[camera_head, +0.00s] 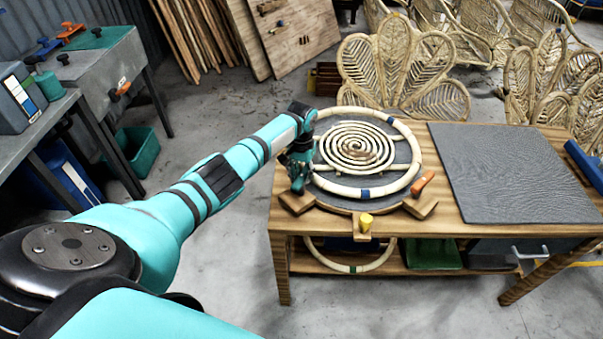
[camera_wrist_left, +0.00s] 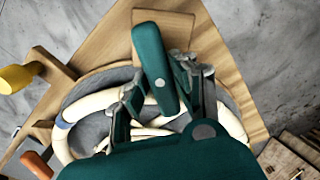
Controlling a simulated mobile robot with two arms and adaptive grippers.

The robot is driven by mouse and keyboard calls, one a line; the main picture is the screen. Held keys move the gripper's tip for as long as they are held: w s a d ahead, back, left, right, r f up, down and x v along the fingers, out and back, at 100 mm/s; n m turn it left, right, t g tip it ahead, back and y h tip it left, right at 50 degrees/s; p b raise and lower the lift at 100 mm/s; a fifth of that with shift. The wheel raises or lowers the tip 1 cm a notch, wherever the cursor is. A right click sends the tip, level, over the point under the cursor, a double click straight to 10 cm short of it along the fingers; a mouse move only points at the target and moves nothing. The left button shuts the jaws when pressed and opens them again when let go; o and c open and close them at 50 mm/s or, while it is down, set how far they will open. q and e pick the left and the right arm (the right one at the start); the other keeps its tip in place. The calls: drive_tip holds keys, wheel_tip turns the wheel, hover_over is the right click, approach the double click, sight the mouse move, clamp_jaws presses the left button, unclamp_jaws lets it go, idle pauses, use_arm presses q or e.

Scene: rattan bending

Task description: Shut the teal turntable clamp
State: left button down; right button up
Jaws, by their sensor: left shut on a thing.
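The teal turntable clamp (camera_wrist_left: 155,72) has a long rounded lever on a wooden block, seen up close in the left wrist view. The lever lies over the block at the turntable's edge, beside the pale rattan ring (camera_head: 349,191). My left gripper (camera_wrist_left: 160,82) has one finger on each side of the lever and is shut on it. In the head view my left gripper (camera_head: 299,172) is at the left side of the turntable (camera_head: 336,204) and hides most of the teal clamp. My right gripper is not in view.
A yellow clamp (camera_head: 366,221) stands at the turntable's front and an orange clamp (camera_head: 423,183) at its right. A rattan spiral (camera_head: 355,148) lies inside the ring. A grey mat (camera_head: 510,172) covers the bench's right side. Rattan chair backs (camera_head: 400,75) stand behind.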

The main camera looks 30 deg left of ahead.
use_arm(q)
drive_tip(key=shift+m, duration=2.2)
drive_tip(key=c, duration=1.1)
unclamp_jaws()
drive_tip(key=shift+r, duration=0.1)
wheel_tip(320, 180, up, 12)
drive_tip(key=shift+f, duration=0.1)
